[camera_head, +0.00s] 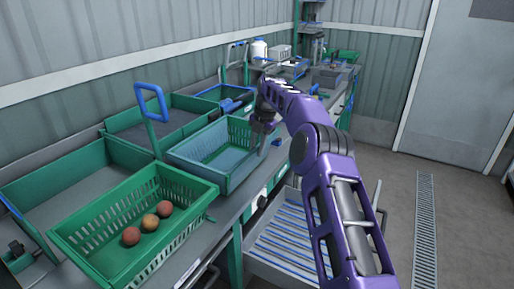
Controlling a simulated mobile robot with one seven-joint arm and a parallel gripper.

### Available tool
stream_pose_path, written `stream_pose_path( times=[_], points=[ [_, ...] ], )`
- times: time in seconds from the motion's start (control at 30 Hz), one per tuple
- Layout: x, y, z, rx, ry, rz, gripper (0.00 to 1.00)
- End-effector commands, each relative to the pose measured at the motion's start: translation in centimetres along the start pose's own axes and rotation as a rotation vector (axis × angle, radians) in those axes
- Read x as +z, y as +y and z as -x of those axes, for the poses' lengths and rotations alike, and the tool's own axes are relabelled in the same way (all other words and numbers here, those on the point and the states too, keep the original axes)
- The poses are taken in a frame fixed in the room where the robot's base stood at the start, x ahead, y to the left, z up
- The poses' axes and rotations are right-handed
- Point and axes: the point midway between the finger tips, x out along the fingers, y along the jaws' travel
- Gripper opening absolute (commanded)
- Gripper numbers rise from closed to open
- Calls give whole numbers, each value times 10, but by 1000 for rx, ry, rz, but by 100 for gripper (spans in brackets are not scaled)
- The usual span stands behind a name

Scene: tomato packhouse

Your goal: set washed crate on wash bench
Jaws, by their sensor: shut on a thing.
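A green slatted crate (184,156) with a bluish interior, apparently the washed crate, is in the middle of the head view and looks empty. My gripper (262,127) is at its right end, shut on the crate's rim there; the fingertips are small and partly hidden by my purple arm. The crate is level, over or on the grey bench (228,210) along the wall. I cannot tell whether its base touches the bench top.
A green crate (72,240) with three tomatoes stands at the front left. Green trays (45,182) lie behind it, and a blue-handled frame (152,101) rises beside my crate. A slatted drawer (285,240) projects below the bench. Floor to the right is clear.

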Motion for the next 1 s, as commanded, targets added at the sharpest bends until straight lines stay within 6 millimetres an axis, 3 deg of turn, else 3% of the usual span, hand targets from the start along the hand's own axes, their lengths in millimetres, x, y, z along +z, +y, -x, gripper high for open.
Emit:
stream_pose_path(
  times=[0.47,0.5,0.67,0.87,1.0],
  points=[
    [0,-1,-6,2,-1,0,0],
    [0,-1,-6,2,-1,0,32],
    [0,-1,-6,1,-1,0,61],
    [0,-1,-6,1,0,0,61],
    [0,-2,-8,-2,1,0,41]
  ],
)
